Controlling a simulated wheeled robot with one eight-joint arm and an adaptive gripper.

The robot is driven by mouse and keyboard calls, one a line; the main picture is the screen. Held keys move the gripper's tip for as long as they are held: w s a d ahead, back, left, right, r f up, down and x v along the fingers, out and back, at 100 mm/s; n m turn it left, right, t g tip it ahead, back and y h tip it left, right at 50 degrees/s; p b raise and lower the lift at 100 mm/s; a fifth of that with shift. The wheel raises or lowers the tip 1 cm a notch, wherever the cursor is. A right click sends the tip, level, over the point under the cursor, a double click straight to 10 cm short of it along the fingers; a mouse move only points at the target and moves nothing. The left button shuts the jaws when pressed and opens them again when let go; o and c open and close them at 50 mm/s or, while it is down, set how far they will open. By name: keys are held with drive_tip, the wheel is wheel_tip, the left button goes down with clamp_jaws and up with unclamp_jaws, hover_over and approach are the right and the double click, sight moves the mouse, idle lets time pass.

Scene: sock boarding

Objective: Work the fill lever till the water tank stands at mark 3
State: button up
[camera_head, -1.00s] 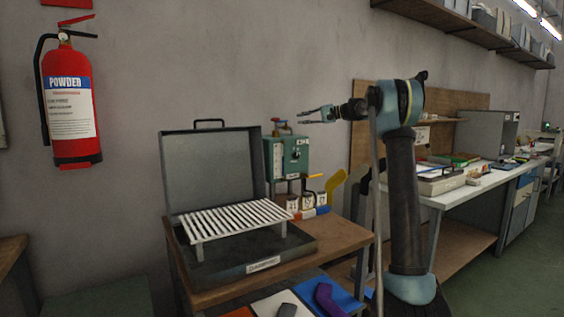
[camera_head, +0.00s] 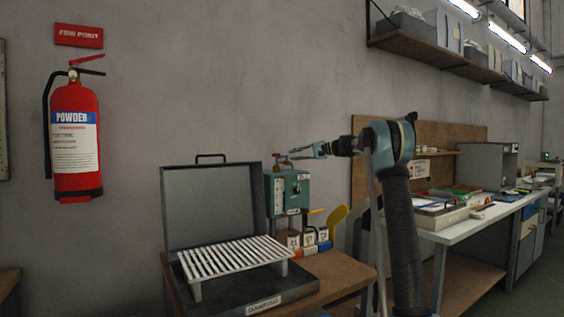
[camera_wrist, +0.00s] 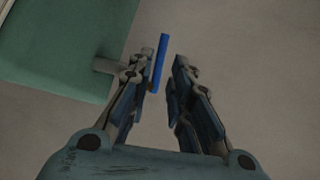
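The green water tank unit (camera_head: 290,193) stands at the back of the wooden table, beside the open grey case. I cannot read its level or marks. A blue bar (camera_wrist: 159,62), which looks like the fill lever's handle, shows in the wrist view between my fingers, nearer the left one. A grey stub (camera_wrist: 106,66) reaches from the green housing (camera_wrist: 62,45) toward that finger. My gripper (camera_head: 309,151) is above the tank, with its fingers apart; the gap also shows in the wrist view (camera_wrist: 164,80). I cannot tell whether a finger touches the bar.
The open case (camera_head: 209,211) holds a slatted white rack (camera_head: 232,256). A workbench (camera_head: 470,224) is at the right.

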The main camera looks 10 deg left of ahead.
sight(283, 157)
drive_tip(key=a, duration=0.2)
drive_tip(key=a+f, duration=0.1)
drive_tip(key=a, duration=0.4)
drive_tip(key=shift+w+a+f, duration=0.2)
drive_tip(key=shift+w, duration=0.2)
clamp_jaws()
